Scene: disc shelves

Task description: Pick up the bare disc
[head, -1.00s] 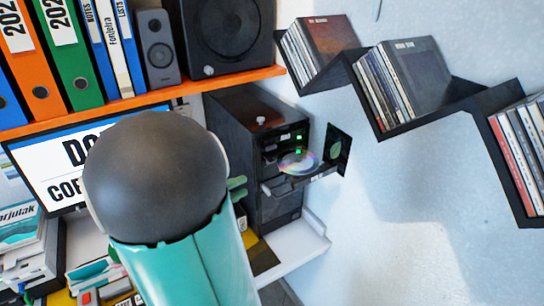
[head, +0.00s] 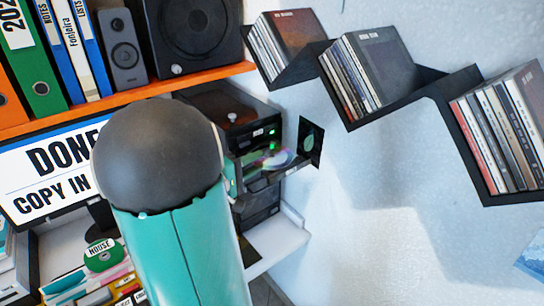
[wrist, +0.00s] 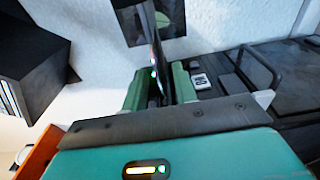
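The bare disc (head: 284,158) is shiny and rainbow-tinted. It lies on the pulled-out tray (head: 270,174) of the black computer tower, in the middle of the head view. My gripper's green fingers (wrist: 158,88) show in the wrist view, apart, with a thin disc-like edge (wrist: 157,48) seen nearly edge-on between them. I cannot tell whether either finger touches it. In the head view my arm hides most of the gripper and the tray's left side.
The black tower (head: 235,110) stands below an orange shelf (head: 120,97) with binders and speakers. A dark square panel (head: 309,142) with a green disc shape is right of the tray. Black zigzag shelves (head: 400,105) hold cases on the wall. A monitor (head: 45,175) reads "DONE".

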